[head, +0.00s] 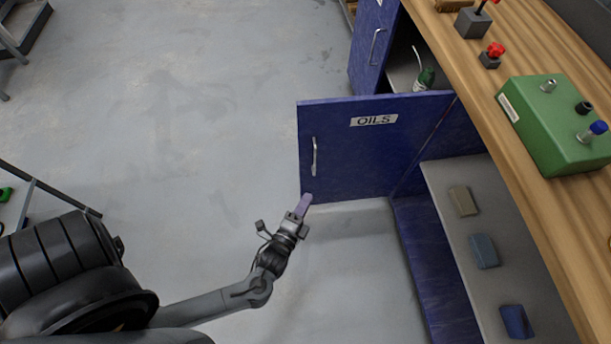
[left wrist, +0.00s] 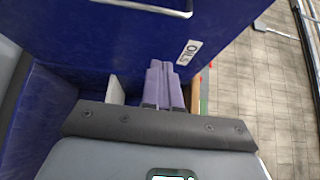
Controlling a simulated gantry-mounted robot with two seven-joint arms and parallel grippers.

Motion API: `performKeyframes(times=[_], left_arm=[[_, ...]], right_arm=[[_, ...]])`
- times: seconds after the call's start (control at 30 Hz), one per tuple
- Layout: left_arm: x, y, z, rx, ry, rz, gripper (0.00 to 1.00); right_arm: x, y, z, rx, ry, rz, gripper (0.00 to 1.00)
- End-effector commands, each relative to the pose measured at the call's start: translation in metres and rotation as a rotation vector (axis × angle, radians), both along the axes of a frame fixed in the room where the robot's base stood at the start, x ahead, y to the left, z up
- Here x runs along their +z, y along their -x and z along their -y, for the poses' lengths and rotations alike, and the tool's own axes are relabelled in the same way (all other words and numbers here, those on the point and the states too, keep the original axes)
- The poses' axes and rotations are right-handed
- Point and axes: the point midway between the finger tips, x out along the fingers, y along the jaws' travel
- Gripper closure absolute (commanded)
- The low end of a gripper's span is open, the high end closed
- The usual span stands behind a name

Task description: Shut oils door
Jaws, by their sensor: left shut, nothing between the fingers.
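The blue door (head: 350,165) labelled OILS (head: 374,120) stands swung open from the cabinet, its metal handle (head: 314,157) near its free edge. In the left wrist view the door (left wrist: 110,40) fills the upper part, with its label (left wrist: 188,52) just right of the fingertips. My left gripper (head: 306,200) is at the door's lower free corner in the head view. Its purple fingers are shut together and empty, and they also show in the left wrist view (left wrist: 163,66). I cannot tell whether they touch the door. My right gripper is not in view.
The open cabinet has a grey shelf (head: 445,178) with several small blocks. A second blue door (head: 366,50) stands open beyond, near a green bottle (head: 425,78). The wooden worktop (head: 548,215) above carries a green control box (head: 555,125). The floor left of the door is clear.

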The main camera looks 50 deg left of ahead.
Motion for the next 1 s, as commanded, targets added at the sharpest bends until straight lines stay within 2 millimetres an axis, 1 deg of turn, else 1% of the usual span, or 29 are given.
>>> performKeyframes(times=[0.03, 0.17, 0.5, 0.7, 0.83, 1.0], left_arm=[[-0.002, -0.007, -0.003, 0.0, -0.001, 0.004, 1.0], [-0.002, -0.027, -0.01, 0.002, -0.001, 0.006, 1.0], [-0.002, -0.086, -0.03, 0.001, 0.0, 0.004, 1.0], [-0.002, -0.095, -0.053, 0.001, -0.002, 0.003, 1.0], [-0.001, -0.099, -0.061, -0.001, -0.001, 0.002, 1.0], [0.0, -0.1, -0.065, 0.0, -0.001, 0.002, 1.0]], right_arm=[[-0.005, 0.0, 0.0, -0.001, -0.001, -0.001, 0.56], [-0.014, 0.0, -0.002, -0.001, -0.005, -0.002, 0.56], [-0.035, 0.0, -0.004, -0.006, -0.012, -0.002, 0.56], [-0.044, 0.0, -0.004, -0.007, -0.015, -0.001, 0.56], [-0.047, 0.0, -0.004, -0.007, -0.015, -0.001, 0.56], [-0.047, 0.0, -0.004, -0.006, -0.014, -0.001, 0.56]])
